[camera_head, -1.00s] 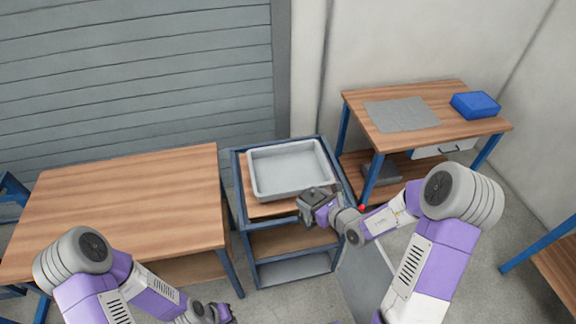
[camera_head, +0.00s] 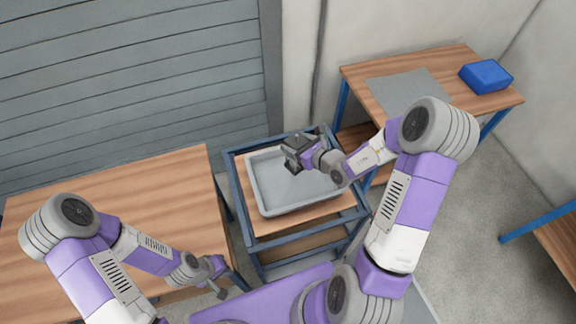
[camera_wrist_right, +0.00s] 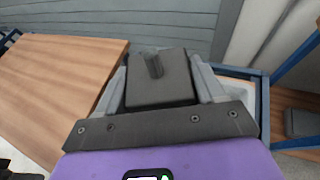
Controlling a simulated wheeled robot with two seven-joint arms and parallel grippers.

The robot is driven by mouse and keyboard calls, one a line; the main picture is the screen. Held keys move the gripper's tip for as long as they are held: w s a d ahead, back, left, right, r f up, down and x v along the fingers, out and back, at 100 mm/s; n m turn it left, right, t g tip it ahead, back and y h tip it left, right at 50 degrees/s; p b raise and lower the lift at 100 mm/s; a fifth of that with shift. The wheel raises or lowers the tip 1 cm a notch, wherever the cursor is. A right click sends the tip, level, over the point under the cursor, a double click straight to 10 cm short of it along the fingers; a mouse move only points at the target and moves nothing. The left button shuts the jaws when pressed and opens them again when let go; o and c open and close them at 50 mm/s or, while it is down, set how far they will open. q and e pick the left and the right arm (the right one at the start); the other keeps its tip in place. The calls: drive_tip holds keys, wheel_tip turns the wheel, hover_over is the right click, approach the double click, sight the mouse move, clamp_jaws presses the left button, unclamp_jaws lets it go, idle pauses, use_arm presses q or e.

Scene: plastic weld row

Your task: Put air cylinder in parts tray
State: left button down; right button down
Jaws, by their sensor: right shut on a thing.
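The parts tray is the light grey tray (camera_head: 262,196) on top of a blue-framed cart. My right gripper (camera_head: 296,154) is over the tray's back part in the head view. It is shut on a dark, blocky thing with a groove on top, taken as the air cylinder (camera_wrist_right: 158,80), seen between the fingers in the right wrist view. The held thing looks to be above the tray floor; its exact height cannot be told. My left gripper (camera_head: 217,283) is low at the front, near the left table's edge, small and partly seen, with its fingers unclear.
A wooden table (camera_head: 120,210) stands left of the cart. A wooden-topped bench (camera_head: 440,68) at the back right bears a grey mat (camera_head: 405,88) and a blue box (camera_head: 486,76). The cart's blue frame (camera_head: 234,180) surrounds the tray. The tray's visible floor is clear.

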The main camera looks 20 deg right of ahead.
drive_tip(key=shift+w, duration=0.3)
use_arm(q)
drive_tip(key=shift+w, duration=0.35)
use_arm(e)
drive_tip(key=shift+w+f, duration=0.1)
drive_tip(key=shift+f, duration=0.2)
drive_tip(key=f, duration=0.3)
drive_tip(key=shift+s+f, duration=0.2)
drive_tip(key=shift+f, duration=0.1)
drive_tip(key=shift+w+f+b, duration=0.1)
drive_tip(key=shift+f+b, duration=0.2)
drive_tip(key=shift+f, duration=2.4)
use_arm(q)
drive_tip(key=shift+f, duration=0.25)
drive_tip(key=shift+s, duration=0.1)
use_arm(e)
drive_tip(key=shift+f, duration=0.15)
use_arm(q)
drive_tip(key=shift+f, duration=0.1)
use_arm(e)
drive_tip(key=shift+c, duration=0.6)
unclamp_jaws()
